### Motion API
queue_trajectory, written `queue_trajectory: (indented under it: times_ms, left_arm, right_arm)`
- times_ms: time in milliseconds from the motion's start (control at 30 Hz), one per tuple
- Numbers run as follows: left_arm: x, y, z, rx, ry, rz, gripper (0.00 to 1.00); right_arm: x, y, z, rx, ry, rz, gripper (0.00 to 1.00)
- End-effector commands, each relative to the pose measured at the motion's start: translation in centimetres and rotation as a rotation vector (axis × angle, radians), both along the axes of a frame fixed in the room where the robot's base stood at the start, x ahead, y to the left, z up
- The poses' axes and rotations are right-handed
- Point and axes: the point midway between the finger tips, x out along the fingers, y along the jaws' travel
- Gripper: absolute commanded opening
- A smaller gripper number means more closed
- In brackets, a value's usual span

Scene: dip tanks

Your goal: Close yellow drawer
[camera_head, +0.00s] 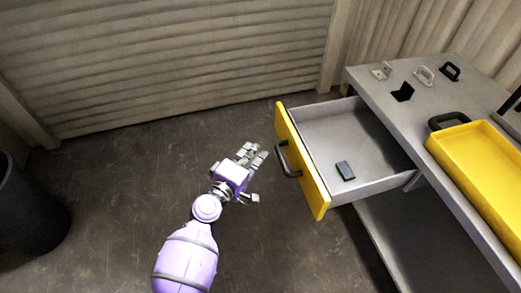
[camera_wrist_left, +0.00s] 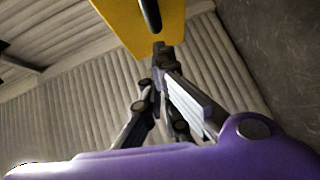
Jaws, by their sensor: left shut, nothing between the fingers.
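The yellow drawer (camera_head: 302,162) is pulled well out of the grey cabinet in the head view. Its yellow front faces left and carries a dark bar handle (camera_head: 285,160). A small dark block (camera_head: 345,171) lies on the drawer floor. My left gripper (camera_head: 254,153) is shut and empty, just left of the drawer front near the handle, with a small gap showing in the head view. In the left wrist view the yellow front (camera_wrist_left: 118,22) and handle (camera_wrist_left: 150,14) are ahead of the fingers (camera_wrist_left: 160,50). I cannot tell contact there. My right gripper is not in view.
The grey cabinet top (camera_head: 390,110) holds small brackets and a black handle (camera_head: 449,71). A yellow tray (camera_head: 480,165) sits on its right side. A dark bin (camera_head: 28,215) stands at far left. The floor (camera_head: 120,160) between is clear.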

Motion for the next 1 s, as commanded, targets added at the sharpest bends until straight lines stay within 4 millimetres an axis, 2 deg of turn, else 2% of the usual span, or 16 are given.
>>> queue_trajectory:
  times_ms: [100,200,733,1000]
  left_arm:
    - [0.5,-1.3,-0.2,-0.001,-0.001,0.001,0.00]
    - [0.6,-1.8,-0.4,0.001,-0.001,0.002,0.00]
    - [0.7,-2.2,-0.4,0.001,-0.001,0.001,0.00]
    - [1.5,-3.8,-0.4,-0.001,-0.002,0.000,0.00]
  right_arm:
    - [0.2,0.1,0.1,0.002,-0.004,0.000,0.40]
    - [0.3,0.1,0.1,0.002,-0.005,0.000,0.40]
    - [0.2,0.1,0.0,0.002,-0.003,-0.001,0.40]
    - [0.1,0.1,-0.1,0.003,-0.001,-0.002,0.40]
